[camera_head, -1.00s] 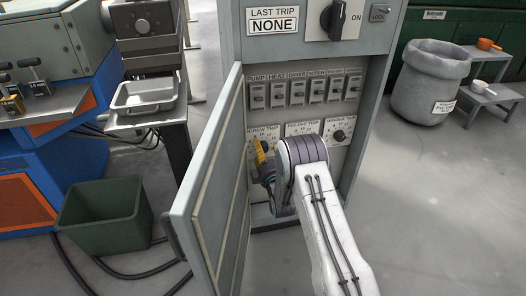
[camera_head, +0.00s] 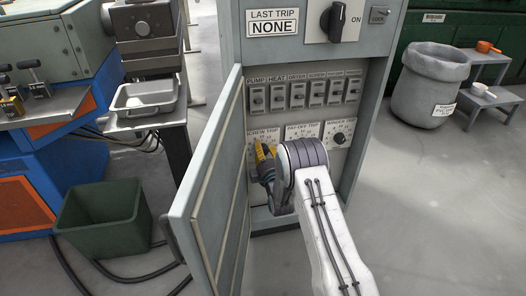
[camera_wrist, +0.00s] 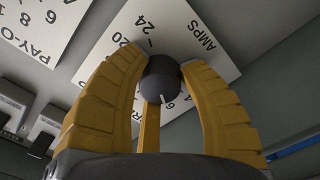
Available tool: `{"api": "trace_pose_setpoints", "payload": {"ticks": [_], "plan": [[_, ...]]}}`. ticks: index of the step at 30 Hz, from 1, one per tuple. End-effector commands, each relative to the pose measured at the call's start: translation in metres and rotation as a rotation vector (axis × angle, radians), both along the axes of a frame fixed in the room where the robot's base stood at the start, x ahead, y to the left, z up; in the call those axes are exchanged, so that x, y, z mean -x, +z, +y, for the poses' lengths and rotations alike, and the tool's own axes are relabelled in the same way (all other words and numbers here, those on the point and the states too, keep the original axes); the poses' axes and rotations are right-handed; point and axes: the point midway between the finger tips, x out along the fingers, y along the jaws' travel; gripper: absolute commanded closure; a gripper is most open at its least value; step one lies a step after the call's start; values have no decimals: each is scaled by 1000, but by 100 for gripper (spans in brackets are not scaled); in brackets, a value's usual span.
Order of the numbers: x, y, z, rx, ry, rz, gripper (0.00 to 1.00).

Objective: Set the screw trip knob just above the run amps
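The screw trip knob (camera_wrist: 162,78) is dark and round, on a white dial plate marked AMPS (camera_wrist: 196,42) in the wrist view. Figures 24, 20 and 6 show on the dial, others are hidden. A pale mark on the knob's lower edge lies by the 6. The yellow fingers of my gripper (camera_wrist: 162,72) close on the knob from both sides and seem to touch it. In the head view, my gripper (camera_head: 265,152) is at the screw trip plate (camera_head: 259,134), low on the left of the cabinet panel; the knob is hidden there.
The open cabinet door (camera_head: 205,190) stands close left of my gripper. The pay-off trip plate (camera_head: 300,130) and winder trip knob (camera_head: 339,138) are to the right. A row of switches (camera_head: 297,94) is above. LAST TRIP reads NONE (camera_head: 272,28). No run amps reading is legible.

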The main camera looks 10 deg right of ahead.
Motion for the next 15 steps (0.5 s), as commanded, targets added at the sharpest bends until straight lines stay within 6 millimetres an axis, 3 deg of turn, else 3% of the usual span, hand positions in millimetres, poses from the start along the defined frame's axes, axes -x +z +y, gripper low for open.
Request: {"api": "trace_pose_setpoints", "payload": {"ticks": [9,15], "plan": [[0,0,0,0,0,-1,96],[0,0,0,-19,-1,-1,96]]}}
